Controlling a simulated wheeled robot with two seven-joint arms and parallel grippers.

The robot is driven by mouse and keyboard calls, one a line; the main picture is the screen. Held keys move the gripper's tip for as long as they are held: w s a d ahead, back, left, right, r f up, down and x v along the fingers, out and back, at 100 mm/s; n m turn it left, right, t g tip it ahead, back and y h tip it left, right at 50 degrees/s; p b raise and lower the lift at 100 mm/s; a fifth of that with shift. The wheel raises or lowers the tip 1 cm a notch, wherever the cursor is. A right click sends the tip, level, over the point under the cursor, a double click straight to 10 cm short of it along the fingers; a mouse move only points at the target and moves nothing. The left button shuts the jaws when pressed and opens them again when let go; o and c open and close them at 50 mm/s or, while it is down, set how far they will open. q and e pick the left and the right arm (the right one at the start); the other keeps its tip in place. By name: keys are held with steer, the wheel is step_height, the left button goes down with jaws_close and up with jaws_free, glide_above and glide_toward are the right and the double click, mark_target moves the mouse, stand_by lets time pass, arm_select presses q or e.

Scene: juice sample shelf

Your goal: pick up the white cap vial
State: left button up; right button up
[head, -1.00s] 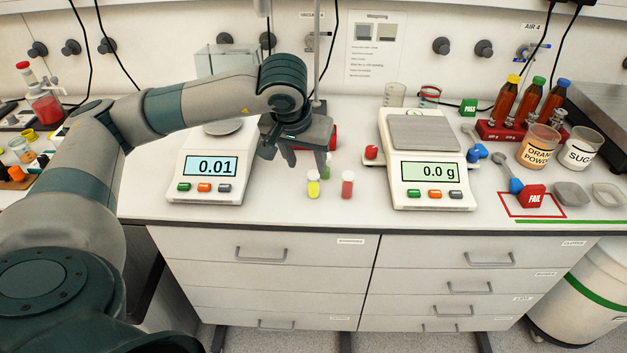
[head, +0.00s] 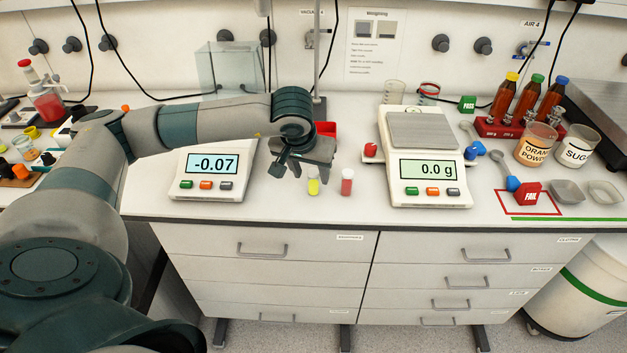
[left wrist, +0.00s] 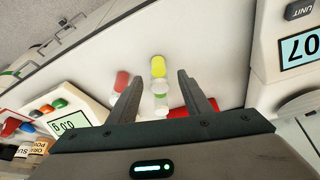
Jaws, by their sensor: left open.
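In the left wrist view a white cap (left wrist: 162,112) shows between my fingers, with a green part beside it; I cannot tell how they join. A vial with yellow contents (head: 313,186) stands on the bench, also seen in the left wrist view (left wrist: 158,67). A vial with red contents (head: 347,184) stands to its right, and in the left wrist view (left wrist: 122,81) it lies just outside one finger. My left gripper (head: 300,170) is open and empty, just behind and above the yellow vial. Its fingers (left wrist: 160,78) are spread around the white cap's line. The gripper hides the bench behind it.
A scale (head: 211,172) reading -0.07 stands left of the gripper, and another scale (head: 424,168) reading 0.0 g stands right of the vials. A red object (head: 325,129) is behind the gripper.

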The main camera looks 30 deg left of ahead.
mark_target(312, 176)
arm_select(q)
steer(key=p+x, duration=0.2)
steer(key=x, duration=0.1)
steer(key=shift+w+f, duration=0.1)
steer(key=shift+f, duration=0.2)
steer(key=shift+w+f, duration=0.1)
steer(key=shift+f, duration=0.2)
steer(key=shift+w+f, duration=0.1)
steer(key=shift+f, duration=0.1)
arm_select(e)
steer(key=shift+s+d+r, duration=0.2)
steer(key=shift+s+r, duration=0.15)
steer(key=shift+r, duration=0.2)
steer(key=shift+s+d+r, duration=0.15)
steer(key=shift+s+r, duration=0.2)
steer(key=shift+r, duration=0.2)
steer(key=shift+g, duration=0.3)
arm_select(q)
steer(key=c, duration=1.1)
arm_select(e)
steer(key=shift+s+d, duration=0.1)
